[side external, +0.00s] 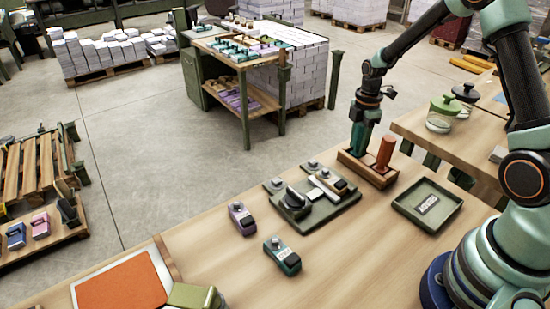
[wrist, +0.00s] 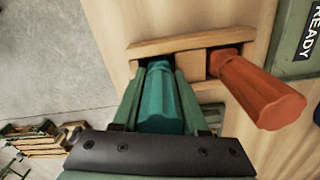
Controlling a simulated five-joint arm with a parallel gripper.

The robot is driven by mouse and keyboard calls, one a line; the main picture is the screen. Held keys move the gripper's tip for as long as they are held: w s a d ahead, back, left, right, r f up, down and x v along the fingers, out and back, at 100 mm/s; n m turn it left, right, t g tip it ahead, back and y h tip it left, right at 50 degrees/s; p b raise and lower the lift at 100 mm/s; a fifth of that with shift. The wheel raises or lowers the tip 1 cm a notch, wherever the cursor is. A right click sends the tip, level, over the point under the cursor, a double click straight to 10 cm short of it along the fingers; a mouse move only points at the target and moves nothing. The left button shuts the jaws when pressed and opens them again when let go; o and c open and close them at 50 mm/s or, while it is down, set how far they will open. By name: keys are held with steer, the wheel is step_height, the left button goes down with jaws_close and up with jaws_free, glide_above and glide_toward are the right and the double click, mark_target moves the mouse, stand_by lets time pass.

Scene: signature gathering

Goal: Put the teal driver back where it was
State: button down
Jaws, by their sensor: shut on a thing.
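In the wrist view the teal driver (wrist: 158,102) is held between the two fingers of my gripper (wrist: 160,78). Its far end is at the left slot of the wooden rack (wrist: 188,43); how deep it sits is hidden. In the side view my gripper (side external: 361,138) points down over the left part of the rack (side external: 362,172), and the driver is hard to tell from the green fingers. An orange-red driver (side external: 385,152) stands upright in the rack's right slot, and it also shows in the wrist view (wrist: 258,92).
A green tray with a READY label (side external: 408,208) lies right of the rack. A green fixture (side external: 325,213) with several parts lies left of it. A purple device (side external: 241,218) and a teal device (side external: 282,256) stand nearer. Jars (side external: 441,113) stand on the table behind.

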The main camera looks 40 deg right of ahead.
steer(key=shift+c, duration=2.2)
jaws_free()
step_height(320, 180, up, 12)
steer(key=shift+r, duration=0.1)
steer(key=s+a+r+m+t, duration=0.5)
steer(key=s+a+r+m, duration=0.4)
steer(key=s+a+m, duration=0.3)
steer(key=shift+s+a+m+t, duration=0.35)
steer(key=shift+a+m, duration=0.9)
steer(key=shift+m, duration=0.25)
steer(key=shift+r, duration=0.1)
